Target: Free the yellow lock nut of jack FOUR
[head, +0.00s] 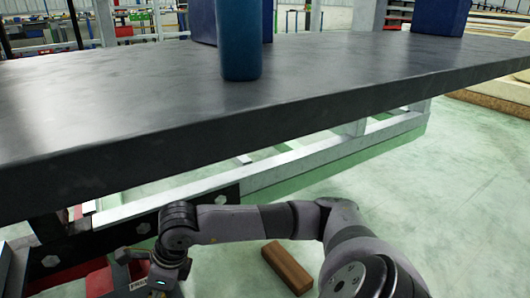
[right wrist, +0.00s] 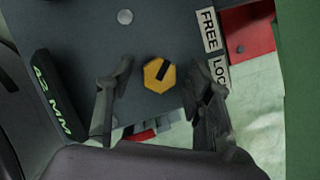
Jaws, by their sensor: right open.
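The yellow hexagonal lock nut (right wrist: 155,79) sits on a dark grey plate in the right wrist view. A dark mark on it points up and to the right, between the FREE label (right wrist: 208,30) and the LOCK label (right wrist: 220,76). My right gripper (right wrist: 160,69) is open, with one finger on each side of the nut. There is a visible gap on both sides, and I cannot tell the depth between fingertips and nut. My left gripper is not in view.
A long dark deck (head: 230,100) crosses above my right arm, with a blue post (head: 240,40) on it. A grey chassis rail (head: 300,165) runs beneath. A brown wooden block (head: 287,267) lies on the floor. A green-lettered 42 MM bar (right wrist: 50,95) is beside the plate.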

